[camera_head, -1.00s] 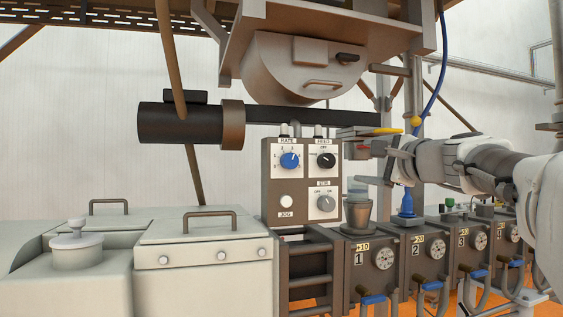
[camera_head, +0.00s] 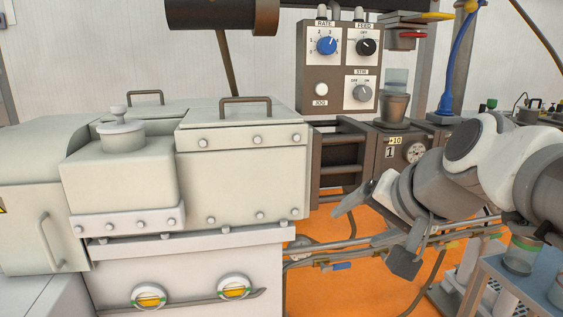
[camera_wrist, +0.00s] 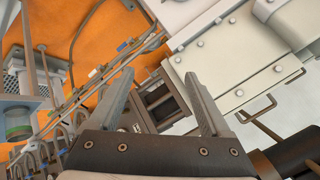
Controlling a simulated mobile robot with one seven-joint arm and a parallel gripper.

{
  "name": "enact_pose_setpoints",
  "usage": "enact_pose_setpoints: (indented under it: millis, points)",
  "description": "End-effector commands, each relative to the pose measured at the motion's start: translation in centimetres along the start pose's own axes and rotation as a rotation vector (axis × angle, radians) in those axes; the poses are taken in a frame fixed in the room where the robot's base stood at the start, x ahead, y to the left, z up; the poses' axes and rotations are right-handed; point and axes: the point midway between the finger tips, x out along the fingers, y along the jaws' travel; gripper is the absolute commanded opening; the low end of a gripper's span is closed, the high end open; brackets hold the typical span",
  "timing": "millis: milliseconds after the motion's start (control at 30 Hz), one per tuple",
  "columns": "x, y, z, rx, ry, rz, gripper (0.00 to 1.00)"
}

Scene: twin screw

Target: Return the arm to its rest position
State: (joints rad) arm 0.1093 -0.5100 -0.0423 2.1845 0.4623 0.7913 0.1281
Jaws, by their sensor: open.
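My arm (camera_head: 480,165) reaches in from the right in the head view. My gripper (camera_head: 376,230) hangs in front of the numbered modules, with its fingers spread and nothing between them. The wrist view shows the two grey fingers of my gripper (camera_wrist: 160,76) apart and empty. Behind them are dark frame bars, pale machine covers and the orange floor. My gripper appears clear of the machine, but the exact gap cannot be told.
The pale machine housing (camera_head: 240,170) stands at the left. The control panel (camera_head: 340,72) and a cup (camera_head: 394,106) on module 1 are behind. Pipes (camera_head: 340,250) run low near my gripper. A table with jars (camera_head: 523,255) is at lower right. Orange floor (camera_head: 330,290) is open.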

Motion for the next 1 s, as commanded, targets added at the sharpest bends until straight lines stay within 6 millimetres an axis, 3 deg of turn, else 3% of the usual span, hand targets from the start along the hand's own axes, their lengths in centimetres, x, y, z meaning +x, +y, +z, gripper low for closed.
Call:
enact_pose_setpoints:
  millis: [33, 100, 300, 367, 700, 1000]
  points:
    - [-0.1, 1.4, 2.9, -0.098, -0.037, 0.05, 0.81]
    - [-0.1, 3.8, 6.2, -0.232, -0.086, 0.124, 0.81]
    - [-1.0, 10.8, 13.1, -0.582, -0.205, 0.322, 0.81]
    - [-2.8, 8.9, 11.2, -0.561, -0.198, 0.313, 0.81]
    - [-8.5, 4.5, 7.1, -0.553, -0.197, 0.311, 0.81]
    - [-11.2, 2.5, 5.3, -0.552, -0.197, 0.311, 0.81]
